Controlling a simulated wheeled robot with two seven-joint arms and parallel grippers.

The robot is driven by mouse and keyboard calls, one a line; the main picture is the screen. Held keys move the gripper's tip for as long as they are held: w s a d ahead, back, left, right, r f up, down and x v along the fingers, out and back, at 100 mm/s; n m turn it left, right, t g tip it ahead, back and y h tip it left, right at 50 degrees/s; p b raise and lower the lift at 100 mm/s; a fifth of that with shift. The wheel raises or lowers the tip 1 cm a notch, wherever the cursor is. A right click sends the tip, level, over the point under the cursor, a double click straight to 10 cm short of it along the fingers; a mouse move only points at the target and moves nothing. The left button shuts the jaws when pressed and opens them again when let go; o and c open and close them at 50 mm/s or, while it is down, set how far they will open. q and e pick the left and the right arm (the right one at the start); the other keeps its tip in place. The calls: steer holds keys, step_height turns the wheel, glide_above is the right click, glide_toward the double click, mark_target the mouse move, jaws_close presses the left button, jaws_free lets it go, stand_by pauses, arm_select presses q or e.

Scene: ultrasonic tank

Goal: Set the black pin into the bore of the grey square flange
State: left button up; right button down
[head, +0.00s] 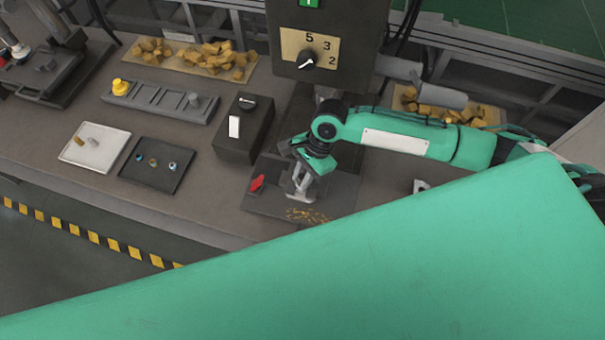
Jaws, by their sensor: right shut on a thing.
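My right gripper (298,194) points down over the dark plate (335,195) at the foot of the grey machine. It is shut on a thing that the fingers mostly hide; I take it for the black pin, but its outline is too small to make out. The grey square flange and its bore cannot be told apart from the plate and fingers here. Whether the held thing touches anything below cannot be told. My left gripper is not in view.
A red piece (257,183) lies left of the gripper, and brass chips (307,215) in front. A dark switch box (238,145), a white tray (108,157), a dark tray (135,177) and a grey rack (155,108) stand left. My green link covers the lower right.

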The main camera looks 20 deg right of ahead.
steer(key=c, duration=1.2)
jaws_free()
steer(key=shift+c, duration=0.2)
steer(key=shift+o, duration=0.5)
steer(key=o, duration=0.4)
steer(key=shift+r, duration=0.1)
step_height(320, 180, up, 2)
steer(key=p, duration=0.3)
steer(key=shift+r+p, duration=0.25)
steer(key=shift+p, duration=0.05)
step_height(320, 180, up, 2)
steer(key=shift+r+p, duration=0.1)
steer(key=shift+p, duration=0.9)
steer(key=shift+r, duration=1.05)
